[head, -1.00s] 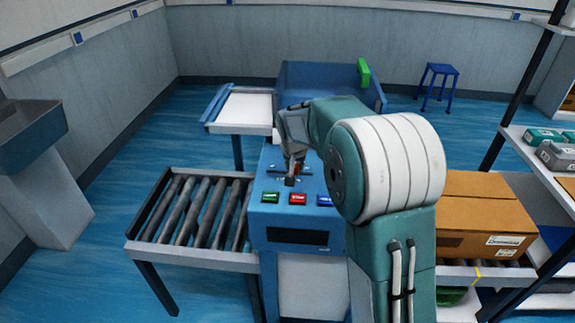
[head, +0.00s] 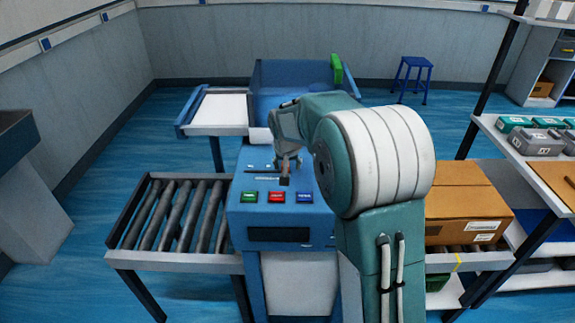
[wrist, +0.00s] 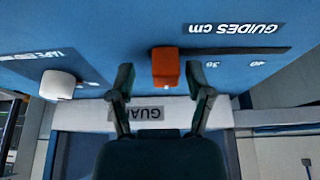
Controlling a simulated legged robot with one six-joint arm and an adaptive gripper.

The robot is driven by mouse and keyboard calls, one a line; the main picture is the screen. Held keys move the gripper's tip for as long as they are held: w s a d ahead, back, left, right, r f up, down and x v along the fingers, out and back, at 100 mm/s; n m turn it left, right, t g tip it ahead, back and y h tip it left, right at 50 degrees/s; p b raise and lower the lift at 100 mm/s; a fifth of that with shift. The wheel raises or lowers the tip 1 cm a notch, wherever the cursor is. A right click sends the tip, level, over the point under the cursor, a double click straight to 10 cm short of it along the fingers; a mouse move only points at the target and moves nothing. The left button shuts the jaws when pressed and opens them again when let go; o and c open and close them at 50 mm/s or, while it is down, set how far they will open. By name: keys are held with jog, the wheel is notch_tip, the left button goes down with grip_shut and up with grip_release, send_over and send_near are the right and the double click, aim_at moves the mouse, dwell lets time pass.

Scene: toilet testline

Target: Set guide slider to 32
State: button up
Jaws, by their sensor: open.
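The guide slider's orange-red knob (wrist: 166,68) stands on the blue panel in the wrist view, beside an upside-down "GUIDES cm" label (wrist: 234,28). The knob is left of what looks like the "30" mark (wrist: 212,65), with "40" (wrist: 258,64) further right. Its exact reading cannot be told. My gripper (wrist: 160,82) is open, one finger on each side of the knob in the picture. Contact cannot be told. In the head view my gripper (head: 285,176) points down at the panel, just behind the buttons, and the knob is not clearly seen.
A white knob (wrist: 58,84) sits left on the panel. Green (head: 249,197), red (head: 277,197) and blue (head: 304,197) buttons are on the machine's front. A roller conveyor (head: 178,215) stands left. A cardboard box (head: 467,205) stands right, near a shelf.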

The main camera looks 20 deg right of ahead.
jog(key=v, duration=1.1)
jog(key=shift+r, duration=0.3)
jog(key=shift+s, duration=0.15)
jog(key=s+a+r+n, duration=0.1)
jog(key=s+r, duration=0.1)
jog(key=s, duration=0.6)
jog(key=s+a+r+n, duration=0.1)
jog(key=s+r, duration=0.1)
jog(key=s, duration=0.7)
jog(key=s+a+f+n+t+y, duration=0.1)
jog(key=s+f, duration=0.3)
jog(key=s, duration=0.9)
jog(key=shift+s+a+n, duration=0.3)
jog(key=shift+a, duration=0.15)
dwell(1.2)
